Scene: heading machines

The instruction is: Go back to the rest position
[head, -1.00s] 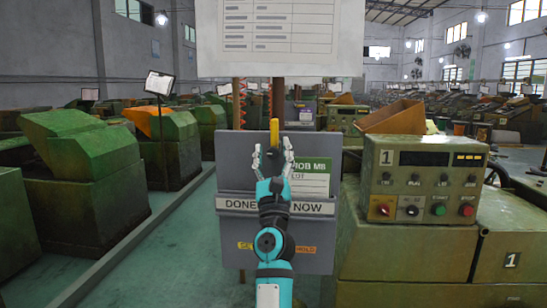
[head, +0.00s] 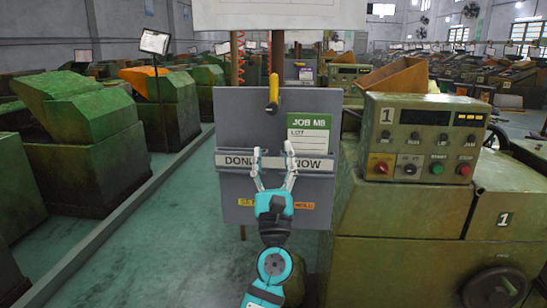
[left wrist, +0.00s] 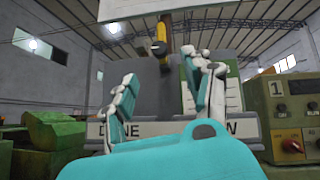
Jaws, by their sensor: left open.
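My left gripper (head: 273,152) is open and empty in front of a grey board (head: 236,112). Its two fingers stand upright and apart, overlapping the board's white "DONE ... NOW" strip (head: 318,165); part of the lettering is hidden behind them. In the left wrist view the fingers (left wrist: 163,88) are also spread, with nothing between them. Whether the fingertips touch the board cannot be told. My right gripper is not in view.
A yellow-handled item (head: 273,90) hangs at the board's top, beside a green-headed job card (head: 309,122). A green machine with a control panel (head: 424,138) stands close on the right. More green machines (head: 90,140) stand left, with open floor (head: 175,240) between.

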